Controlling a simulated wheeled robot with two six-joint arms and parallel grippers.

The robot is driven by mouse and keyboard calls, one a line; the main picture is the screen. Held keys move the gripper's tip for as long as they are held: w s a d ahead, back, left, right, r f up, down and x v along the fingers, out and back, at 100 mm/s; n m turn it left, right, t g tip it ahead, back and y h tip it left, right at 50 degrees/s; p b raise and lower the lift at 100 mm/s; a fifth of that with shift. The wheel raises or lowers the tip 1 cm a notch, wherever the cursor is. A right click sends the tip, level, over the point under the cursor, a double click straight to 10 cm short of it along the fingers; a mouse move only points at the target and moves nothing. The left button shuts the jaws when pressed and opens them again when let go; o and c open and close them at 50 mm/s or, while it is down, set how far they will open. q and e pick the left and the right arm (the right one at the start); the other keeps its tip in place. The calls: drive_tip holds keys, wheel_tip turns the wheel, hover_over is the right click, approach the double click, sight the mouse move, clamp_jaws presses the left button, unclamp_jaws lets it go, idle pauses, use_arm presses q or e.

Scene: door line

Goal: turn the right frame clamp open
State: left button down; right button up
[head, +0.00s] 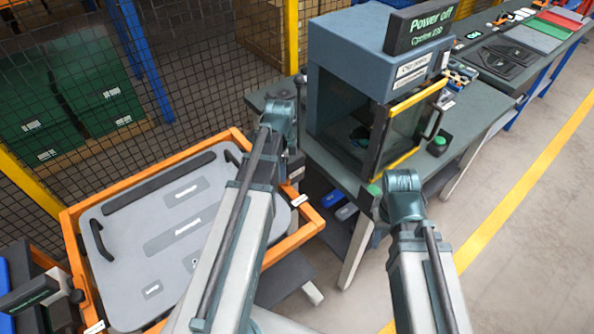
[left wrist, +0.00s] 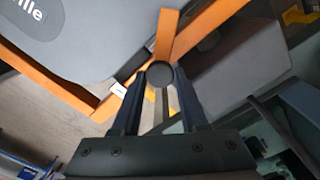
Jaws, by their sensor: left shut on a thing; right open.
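The right frame clamp shows in the left wrist view as a dark round knob (left wrist: 160,75) with a short orange piece above it. My left gripper (left wrist: 161,88) is shut on this knob, one finger on each side. In the head view my left arm and wrist hide most of the clamp at the right side of the orange frame (head: 180,158). The frame holds a grey panel (head: 130,240) with dark bars and labels. My right arm ends at a wrist beside the machine; its gripper (head: 374,206) is mostly hidden, open and away from the frame.
A blue-grey machine (head: 345,50) with a yellow-edged glass door (head: 410,130) stands on a dark bench (head: 480,105) right of the frame. A green button (head: 437,145) sits beside it. A mesh fence (head: 190,60) is behind. The floor at right is clear.

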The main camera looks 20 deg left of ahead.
drive_tip(key=shift+d, duration=0.35)
use_arm(q)
drive_tip(key=shift+c, duration=2.2)
unclamp_jaws()
